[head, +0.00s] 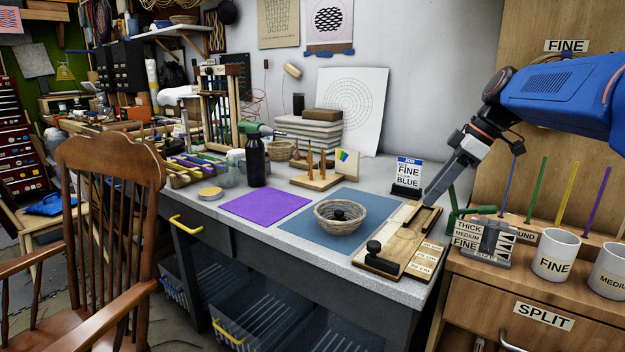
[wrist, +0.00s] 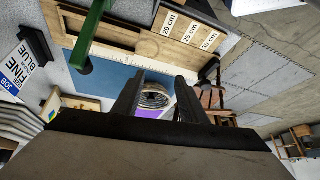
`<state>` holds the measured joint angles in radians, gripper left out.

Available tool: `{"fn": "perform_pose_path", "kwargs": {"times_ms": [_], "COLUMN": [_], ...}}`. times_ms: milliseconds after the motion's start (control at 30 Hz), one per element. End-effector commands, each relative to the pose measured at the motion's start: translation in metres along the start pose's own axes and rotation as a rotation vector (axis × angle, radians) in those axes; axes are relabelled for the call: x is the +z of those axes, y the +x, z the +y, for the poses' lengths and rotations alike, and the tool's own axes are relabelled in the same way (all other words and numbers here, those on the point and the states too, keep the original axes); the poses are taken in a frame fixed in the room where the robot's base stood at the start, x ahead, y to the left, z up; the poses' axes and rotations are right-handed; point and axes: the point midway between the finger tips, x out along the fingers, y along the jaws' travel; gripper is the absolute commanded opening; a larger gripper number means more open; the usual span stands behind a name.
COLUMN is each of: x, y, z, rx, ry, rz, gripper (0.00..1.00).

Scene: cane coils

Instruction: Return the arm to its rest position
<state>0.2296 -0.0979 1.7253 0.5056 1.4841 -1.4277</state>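My blue arm (head: 560,95) reaches in from the right, above the split bench. My gripper (head: 431,197) points down and left over the right end of the worktable, above the wooden measuring board (head: 375,262). In the wrist view my gripper (wrist: 158,78) has its two dark fingers apart, with nothing seen between them but the background. The woven basket (head: 340,228) sits on the blue mat (head: 290,232) with a dark knob-like thing inside. The basket also shows beyond the fingers in the wrist view (wrist: 155,97).
A job sign (head: 408,172) stands behind the board. A green tool (head: 456,212) is close to my gripper. White cups (head: 556,254), a thickness gauge (head: 483,240) and upright coloured rods (head: 538,188) crowd the right bench. The purple mat (head: 264,204) is clear. A wooden chair (head: 110,230) stands left.

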Motion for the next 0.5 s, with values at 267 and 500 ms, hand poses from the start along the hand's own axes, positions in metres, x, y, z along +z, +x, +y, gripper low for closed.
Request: {"fn": "perform_pose_path", "kwargs": {"times_ms": [267, 500], "x": [0.021, 0.061], "y": [0.017, 0.043], "z": [-0.049, -0.113], "rx": [0.064, 0.178], "ry": [0.182, 0.431], "rz": [-0.063, -0.123], "gripper": [0.39, 0.39]}}
